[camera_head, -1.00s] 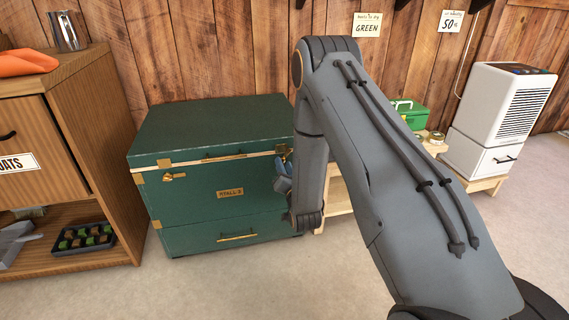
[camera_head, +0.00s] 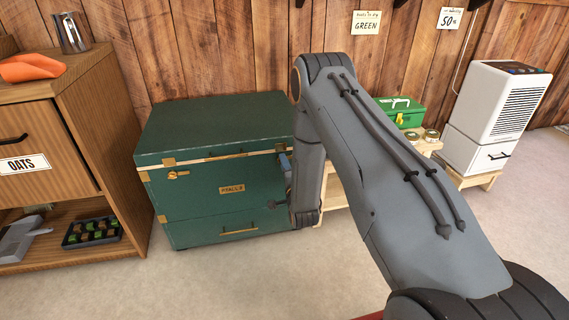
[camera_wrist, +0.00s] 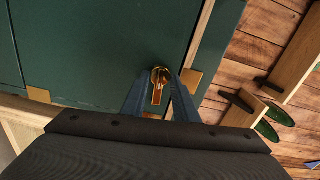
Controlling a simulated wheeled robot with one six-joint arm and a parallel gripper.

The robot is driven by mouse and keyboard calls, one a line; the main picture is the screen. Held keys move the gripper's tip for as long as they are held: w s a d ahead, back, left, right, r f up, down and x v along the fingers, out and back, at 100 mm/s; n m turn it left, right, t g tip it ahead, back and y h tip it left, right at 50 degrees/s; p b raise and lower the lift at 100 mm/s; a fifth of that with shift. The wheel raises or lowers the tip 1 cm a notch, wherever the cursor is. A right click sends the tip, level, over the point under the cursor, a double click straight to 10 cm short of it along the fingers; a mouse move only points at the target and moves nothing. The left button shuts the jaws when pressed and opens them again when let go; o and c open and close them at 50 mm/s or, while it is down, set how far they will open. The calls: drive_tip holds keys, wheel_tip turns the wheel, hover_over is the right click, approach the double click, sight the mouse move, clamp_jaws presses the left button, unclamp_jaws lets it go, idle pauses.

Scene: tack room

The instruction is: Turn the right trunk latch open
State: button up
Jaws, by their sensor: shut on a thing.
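The green trunk (camera_head: 210,205) stands against the plank wall, its lid down, with brass corners and a nameplate. Its left latch (camera_head: 178,175) shows on the front, below the lid seam. The right latch is hidden behind my arm in the head view. In the wrist view the brass right latch (camera_wrist: 158,78) sits on the green front near the pale lid seam, its lever lying between my blue fingers. My gripper (camera_wrist: 160,92) is shut on this latch. In the head view only a bit of the gripper (camera_head: 286,165) shows at the trunk's right front.
A wooden oats cabinet (camera_head: 110,120) with an open lower shelf stands left of the trunk. A low wooden bench (camera_head: 335,190) with a green box (camera_head: 402,112) and a white appliance (camera_head: 505,100) stand to the right. The floor (camera_head: 250,280) in front is clear.

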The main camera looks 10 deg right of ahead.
drive_tip(key=shift+d+m, duration=0.1)
drive_tip(key=shift+m, duration=0.4)
drive_tip(key=o, duration=1.1)
drive_tip(key=shift+c, duration=0.2)
drive_tip(key=shift+s+p, duration=0.1)
drive_tip(key=shift+p, duration=0.2)
drive_tip(key=s+p, duration=0.1)
drive_tip(key=s, duration=0.6)
drive_tip(key=shift+s, duration=0.3)
